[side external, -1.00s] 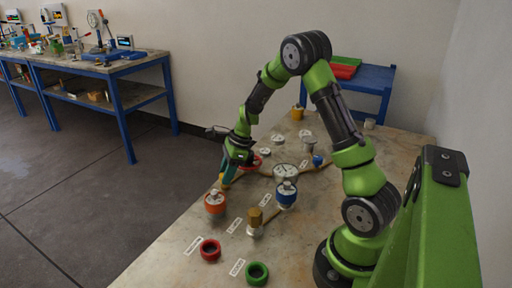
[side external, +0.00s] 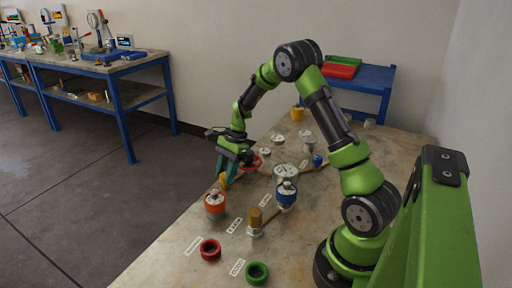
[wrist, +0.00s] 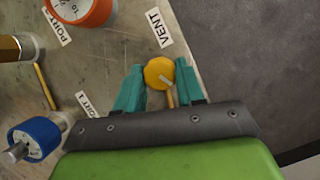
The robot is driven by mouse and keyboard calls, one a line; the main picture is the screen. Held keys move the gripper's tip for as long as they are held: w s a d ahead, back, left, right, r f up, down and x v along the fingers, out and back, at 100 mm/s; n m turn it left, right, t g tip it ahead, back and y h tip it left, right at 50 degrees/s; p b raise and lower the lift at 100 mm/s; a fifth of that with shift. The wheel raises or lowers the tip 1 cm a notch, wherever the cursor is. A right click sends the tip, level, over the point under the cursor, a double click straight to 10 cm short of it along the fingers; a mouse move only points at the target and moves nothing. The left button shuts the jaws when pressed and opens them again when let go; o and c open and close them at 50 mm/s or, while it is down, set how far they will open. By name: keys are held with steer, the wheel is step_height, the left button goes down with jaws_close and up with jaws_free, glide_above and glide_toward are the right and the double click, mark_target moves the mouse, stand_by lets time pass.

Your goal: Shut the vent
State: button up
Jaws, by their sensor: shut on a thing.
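The vent is a round yellow knob with a pale line across its top, in the middle of the wrist view (wrist: 159,72). A "VENT" label (wrist: 160,28) lies on the bench just above it there. My gripper (wrist: 147,88) has its two teal fingers on either side of the knob and is shut on it. In the side view my gripper (side external: 226,172) points down at the bench's left edge, with the yellow vent (side external: 224,182) low between the fingers and partly hidden. The line on the knob runs diagonally in the wrist view.
An orange-banded vessel (side external: 214,204) stands close in front of the vent. A blue-banded vessel (side external: 287,195) and a brass-topped fitting (side external: 255,220) stand to its right. Red (side external: 210,249) and green (side external: 257,272) rings lie at the front. A red ring (side external: 252,162) is behind my gripper.

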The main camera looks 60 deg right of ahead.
steer(key=n+g, duration=0.1)
steer(key=n, duration=0.2)
steer(key=n+g, duration=0.1)
steer(key=n, duration=0.2)
steer(key=shift+w, duration=0.2)
steer(key=n+g, duration=0.1)
steer(key=n, duration=0.2)
steer(key=n+g, duration=0.1)
steer(key=n, duration=0.2)
steer(key=shift+w+h, duration=0.1)
steer(key=shift+h, duration=0.3)
steer(key=o, duration=1)
steer(key=shift+a, duration=0.1)
steer(key=shift+r, duration=0.1)
steer(key=v, duration=1.6)
steer(key=shift+w+r, duration=0.3)
steer(key=shift+w, duration=0.15)
